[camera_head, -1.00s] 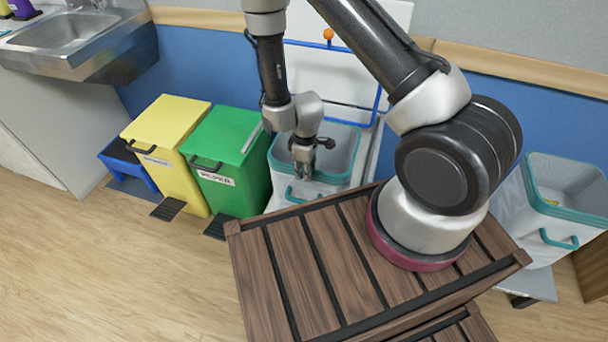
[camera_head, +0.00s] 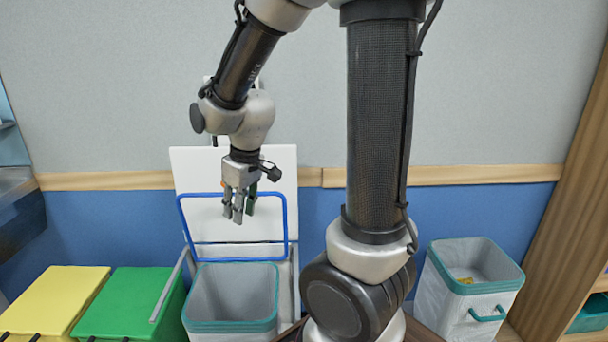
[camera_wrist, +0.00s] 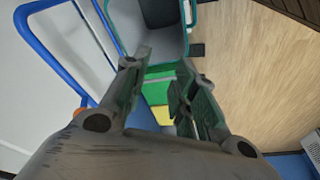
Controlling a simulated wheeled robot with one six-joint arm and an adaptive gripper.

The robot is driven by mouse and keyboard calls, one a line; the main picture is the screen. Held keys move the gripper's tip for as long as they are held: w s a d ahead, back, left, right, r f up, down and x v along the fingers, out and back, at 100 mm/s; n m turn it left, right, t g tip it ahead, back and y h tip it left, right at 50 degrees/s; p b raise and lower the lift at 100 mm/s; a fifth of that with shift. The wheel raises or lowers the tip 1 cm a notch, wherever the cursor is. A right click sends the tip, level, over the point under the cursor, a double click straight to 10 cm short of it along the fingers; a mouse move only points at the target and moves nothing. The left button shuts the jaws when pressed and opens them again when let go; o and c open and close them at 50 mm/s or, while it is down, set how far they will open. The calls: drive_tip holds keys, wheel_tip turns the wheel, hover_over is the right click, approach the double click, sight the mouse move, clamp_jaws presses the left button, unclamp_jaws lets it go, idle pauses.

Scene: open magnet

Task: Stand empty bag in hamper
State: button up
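An empty light-grey bag with a teal rim (camera_head: 232,325) stands upright at the white hamper, below its raised white lid (camera_head: 240,165) and blue frame (camera_head: 233,194). The bag's mouth faces up and no contents show; its base is out of view. My gripper (camera_head: 237,215) hangs above and behind the bag's mouth, in front of the lid, apart from the bag. In the wrist view my gripper (camera_wrist: 160,95) has its fingers spread with nothing between them. The bag's teal rim (camera_wrist: 189,25) shows beyond the fingers, and the blue frame (camera_wrist: 45,50) is at left.
A second teal-rimmed bag (camera_head: 450,303) stands at right with something yellow inside. A green bin (camera_head: 125,303) and a yellow bin (camera_head: 55,298) stand left of the hamper. A wooden shelf (camera_head: 565,200) is at far right.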

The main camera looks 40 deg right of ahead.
drive_tip(key=s+d+r+m+t, duration=0.1)
drive_tip(key=s+d+r+m, duration=0.3)
drive_tip(key=s+d+r, duration=0.3)
drive_tip(key=s+r, duration=0.5)
drive_tip(key=s, duration=0.3)
drive_tip(key=shift+s+t+h, duration=0.35)
drive_tip(key=shift+t+h, duration=0.05)
drive_tip(key=shift+r, duration=0.1)
